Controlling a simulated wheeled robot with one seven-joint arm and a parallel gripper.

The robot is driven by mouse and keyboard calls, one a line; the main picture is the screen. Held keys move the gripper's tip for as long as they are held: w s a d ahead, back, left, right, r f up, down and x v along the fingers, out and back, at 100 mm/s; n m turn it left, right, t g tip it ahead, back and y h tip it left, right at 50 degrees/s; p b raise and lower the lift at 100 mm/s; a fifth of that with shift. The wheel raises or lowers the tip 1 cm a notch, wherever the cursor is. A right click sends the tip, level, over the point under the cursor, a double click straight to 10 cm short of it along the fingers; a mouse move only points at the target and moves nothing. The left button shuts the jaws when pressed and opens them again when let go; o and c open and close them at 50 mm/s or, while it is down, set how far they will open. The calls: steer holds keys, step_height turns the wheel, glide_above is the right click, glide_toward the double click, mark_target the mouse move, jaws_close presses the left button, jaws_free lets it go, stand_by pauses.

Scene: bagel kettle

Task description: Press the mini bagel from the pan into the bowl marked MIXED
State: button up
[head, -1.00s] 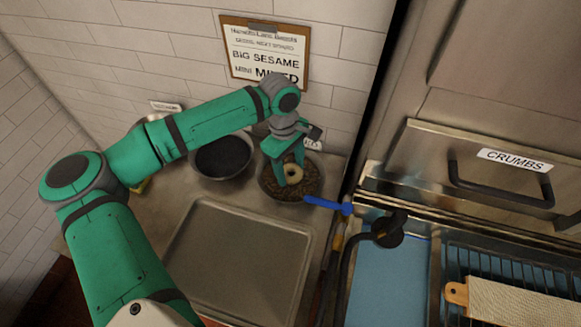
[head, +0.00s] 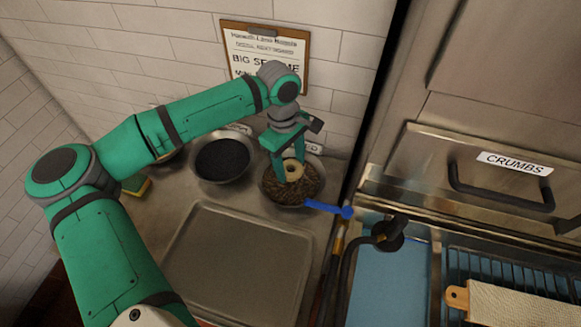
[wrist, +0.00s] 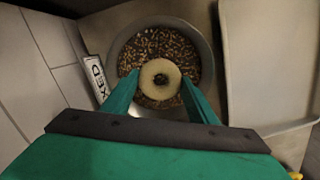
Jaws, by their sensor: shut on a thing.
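The mini bagel (wrist: 160,79) is a pale ring with a dark hole, between my fingers in the wrist view. It also shows in the head view (head: 293,170). My gripper (head: 287,168) is shut on it from both sides and points down over a bowl. That bowl (wrist: 207,55) holds a mix of dark and light seeds (wrist: 140,48). A label beside it in the wrist view (wrist: 96,78) reads partly "XED". I cannot tell whether the bagel touches the seeds. The pan (head: 235,262) is a flat grey tray, empty, in front of the bowls.
A second bowl (head: 222,160) with dark contents stands left of the seed bowl. A blue handle (head: 328,208) juts out close to the seed bowl's right. A clipboard sign (head: 265,58) hangs on the tiled wall behind, partly covered by my arm. A sponge (head: 136,187) lies at left.

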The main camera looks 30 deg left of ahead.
step_height(320, 180, up, 6)
steer(key=shift+r, duration=0.15)
stand_by(0.6)
stand_by(0.5)
